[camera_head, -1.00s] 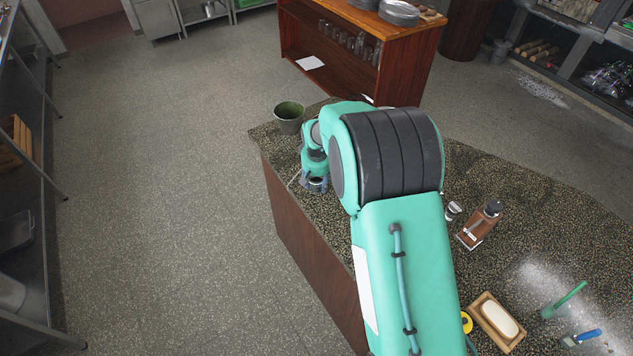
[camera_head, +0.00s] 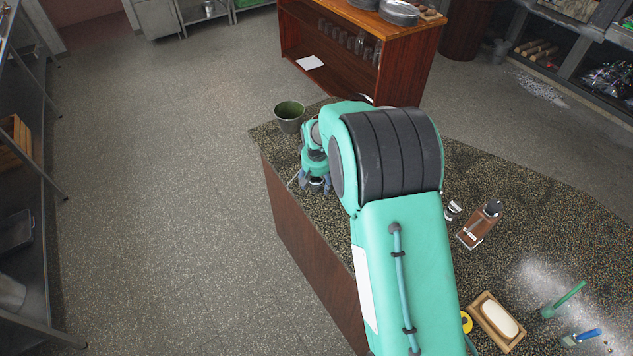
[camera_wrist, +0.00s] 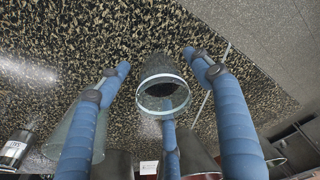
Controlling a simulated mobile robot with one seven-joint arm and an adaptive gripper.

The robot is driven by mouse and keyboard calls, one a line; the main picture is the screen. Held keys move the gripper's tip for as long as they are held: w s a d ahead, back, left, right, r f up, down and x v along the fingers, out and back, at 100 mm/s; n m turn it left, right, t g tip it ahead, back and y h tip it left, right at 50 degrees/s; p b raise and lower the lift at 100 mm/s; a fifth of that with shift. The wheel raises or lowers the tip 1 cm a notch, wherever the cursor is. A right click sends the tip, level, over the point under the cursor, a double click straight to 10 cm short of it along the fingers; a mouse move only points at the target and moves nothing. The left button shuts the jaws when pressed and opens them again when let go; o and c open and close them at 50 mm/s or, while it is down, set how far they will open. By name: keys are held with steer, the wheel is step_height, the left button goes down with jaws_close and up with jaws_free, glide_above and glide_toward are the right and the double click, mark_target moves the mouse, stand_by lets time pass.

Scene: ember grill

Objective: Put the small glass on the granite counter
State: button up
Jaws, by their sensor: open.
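The small glass (camera_wrist: 160,78) is clear and shows in the wrist view with its rim toward the camera. It appears to stand upright on the speckled granite counter (camera_head: 345,228), also seen in the wrist view (camera_wrist: 90,30). My gripper (camera_wrist: 157,72) is open, with its blue fingers around the glass; small gaps show beside it. In the head view my gripper (camera_head: 316,184) is low over the counter near its left edge. Between its fingers shows a small pale round shape, probably the glass; the arm hides much around it.
A green-lined bucket (camera_head: 289,114) stands at the counter's far left corner. A wooden shelf (camera_head: 345,62) with glasses stands behind. Floor at left is clear.

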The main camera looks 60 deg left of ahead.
mark_target(317, 193)
step_height(317, 193, up, 12)
steer(key=s+d, duration=0.1)
steer(key=d, duration=0.1)
stand_by(0.6)
steer(key=shift+f, duration=0.1)
stand_by(0.8)
